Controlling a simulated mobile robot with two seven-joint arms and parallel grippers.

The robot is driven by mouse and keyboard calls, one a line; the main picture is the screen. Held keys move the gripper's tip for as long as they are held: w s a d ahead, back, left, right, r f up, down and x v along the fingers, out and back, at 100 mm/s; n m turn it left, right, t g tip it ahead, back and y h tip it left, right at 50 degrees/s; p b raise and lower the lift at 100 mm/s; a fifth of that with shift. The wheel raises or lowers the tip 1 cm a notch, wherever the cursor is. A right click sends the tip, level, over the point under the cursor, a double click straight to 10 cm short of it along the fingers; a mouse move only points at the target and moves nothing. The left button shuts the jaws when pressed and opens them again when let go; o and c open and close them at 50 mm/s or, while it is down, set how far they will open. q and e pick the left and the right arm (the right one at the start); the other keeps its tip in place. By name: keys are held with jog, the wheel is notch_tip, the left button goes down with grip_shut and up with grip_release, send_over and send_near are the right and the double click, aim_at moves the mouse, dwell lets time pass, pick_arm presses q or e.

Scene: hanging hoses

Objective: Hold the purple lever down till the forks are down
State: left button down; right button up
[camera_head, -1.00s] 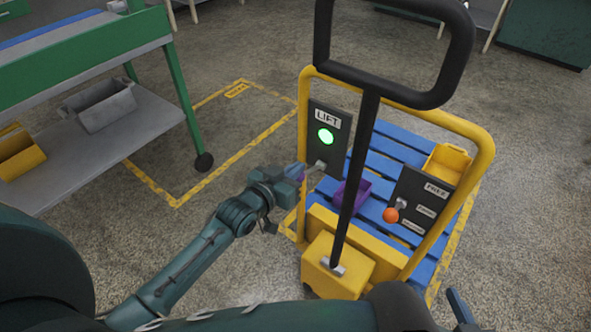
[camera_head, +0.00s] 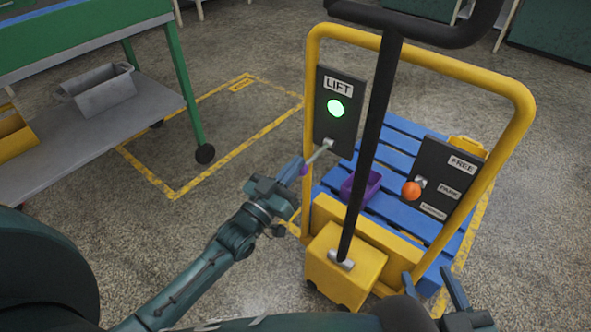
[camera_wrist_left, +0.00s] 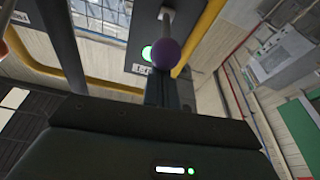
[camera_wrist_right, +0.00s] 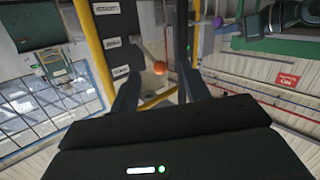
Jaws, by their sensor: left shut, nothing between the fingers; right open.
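The purple lever's knob (camera_wrist_left: 167,54) is on a metal rod from the LIFT panel (camera_head: 325,125). In the head view the rod slants down to the left, and the knob (camera_head: 304,169) is mostly hidden by my left gripper (camera_head: 292,172). That gripper is shut with nothing between its fingers, its tips at the knob; I cannot tell whether they touch it. The wrist view shows the left fingers (camera_wrist_left: 167,90) just below the knob in the picture. My right gripper (camera_head: 432,288) is open and empty, low by the truck's right side. The forks are hidden beneath the blue pallet (camera_head: 395,150).
A green lamp (camera_head: 336,108) is lit on the LIFT panel. A second panel (camera_head: 440,185) carries an orange-knobbed lever (camera_head: 411,189). The black handle bar (camera_head: 376,120) rises between the panels. A purple bin (camera_head: 361,186) sits on the pallet. A green-framed bench (camera_head: 185,85) stands left.

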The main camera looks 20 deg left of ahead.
pick_arm(q)
notch_tip(320, 180, down, 3)
jog(key=t+b, duration=0.1)
jog(key=b, duration=0.1)
jog(key=shift+f+b, duration=0.1)
jog(key=shift+b, duration=0.2)
pick_arm(e)
jog(key=shift+s+a+r+n+t+y, duration=0.1)
jog(key=shift+a+n+t+y, duration=0.35)
jog(key=shift+t+y, duration=0.15)
jog(key=shift+s+a+r+n+t+y, duration=0.1)
jog(key=shift+a+n+t+y, duration=0.2)
jog(key=shift+n+t+y, duration=0.25)
pick_arm(q)
jog(key=shift+s+d+f, duration=0.1)
jog(key=shift+s+f, duration=0.05)
jog(key=shift+f, duration=0.2)
dwell(1.4)
notch_tip(320, 180, up, 5)
jog(key=p, duration=0.4)
jog(key=f+v, duration=0.1)
jog(key=v, duration=0.9)
jog(key=shift+a+h, duration=0.3)
jog(key=shift+a, duration=0.1)
pick_arm(e)
jog(key=m+g+h, duration=0.1)
jog(key=s+d+m+g+h, duration=0.1)
jog(key=shift+d+f+g+h, duration=0.2)
jog(key=shift+g+h, duration=0.05)
jog(key=shift+h, duration=0.1)
